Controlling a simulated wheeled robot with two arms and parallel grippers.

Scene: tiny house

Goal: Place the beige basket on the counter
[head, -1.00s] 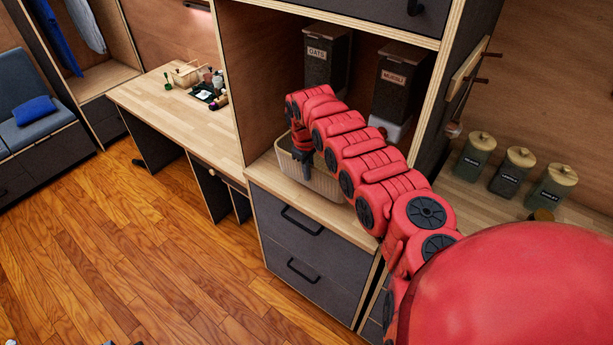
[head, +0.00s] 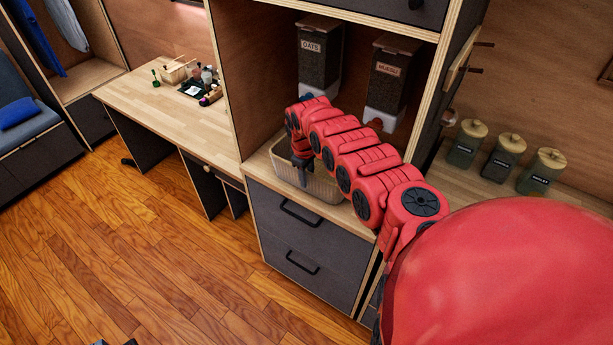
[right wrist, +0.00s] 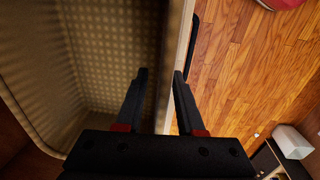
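The beige basket (head: 323,187) stands on the wooden surface inside the niche, below the food dispensers. My right arm crosses in front of it and hides part of it. My right gripper (head: 301,181) points down at the basket's near side. In the right wrist view my right gripper (right wrist: 161,88) is open, one finger over the inside of the basket (right wrist: 110,45) and the other outside its rim. The fingers show a gap with the basket wall between them; I cannot tell whether they touch it. My left gripper is not clearly visible.
Oats (head: 320,65) and muesli (head: 391,80) dispensers hang above the basket. A drawer unit (head: 300,240) is below it. Left is a desk (head: 160,110) with small items; right is a counter (head: 480,187) with lidded jars (head: 503,158). The wooden floor (head: 130,260) is open.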

